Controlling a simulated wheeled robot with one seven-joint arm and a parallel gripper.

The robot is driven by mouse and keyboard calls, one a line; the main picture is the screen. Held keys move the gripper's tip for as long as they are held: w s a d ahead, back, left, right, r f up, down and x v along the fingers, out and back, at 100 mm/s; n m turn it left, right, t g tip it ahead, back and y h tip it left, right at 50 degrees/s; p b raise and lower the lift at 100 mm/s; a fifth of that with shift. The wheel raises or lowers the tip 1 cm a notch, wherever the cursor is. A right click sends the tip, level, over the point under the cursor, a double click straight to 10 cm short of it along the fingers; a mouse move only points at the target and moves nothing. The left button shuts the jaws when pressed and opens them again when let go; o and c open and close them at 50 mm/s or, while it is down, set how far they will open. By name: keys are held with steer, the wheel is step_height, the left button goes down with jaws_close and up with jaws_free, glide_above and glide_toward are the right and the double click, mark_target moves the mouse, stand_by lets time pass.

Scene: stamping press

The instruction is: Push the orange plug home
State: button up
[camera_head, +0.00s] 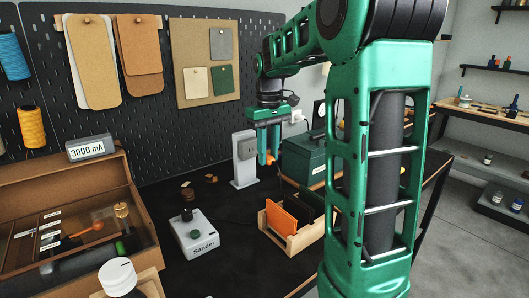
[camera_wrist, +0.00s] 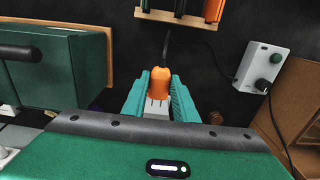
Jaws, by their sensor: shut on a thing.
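The orange plug (camera_head: 265,158) is between the fingers of my gripper (camera_head: 268,150), which is shut on it. In the wrist view the plug (camera_wrist: 160,85) sits between the green fingertips (camera_wrist: 159,98), with a dark cable running from its far end. Dark pins show at its near end, outside any socket. A grey upright stand with a socket plate (camera_head: 246,149) is just left of the plug in the head view. A light grey surface (camera_wrist: 157,116) shows close beyond the pins in the wrist view; the exact gap and alignment are hard to tell.
A green toolbox (camera_head: 305,160) stands right of my gripper. A grey control box marked Sander (camera_head: 200,235) and a wooden rack with an orange panel (camera_head: 283,222) are in front. A wooden case (camera_head: 135,205) is at left. The dark bench around the stand's foot is mostly clear.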

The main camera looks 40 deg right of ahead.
steer(key=shift+w, duration=0.15)
stand_by(0.3)
steer(key=shift+w, duration=1.5)
steer(key=shift+w, duration=1.35)
steer(key=o, duration=1.1)
steer(key=shift+o, duration=0.2)
steer(key=shift+r, duration=0.15)
step_height(320, 180, up, 10)
steer(key=shift+r, duration=0.25)
steer(key=shift+a, duration=0.1)
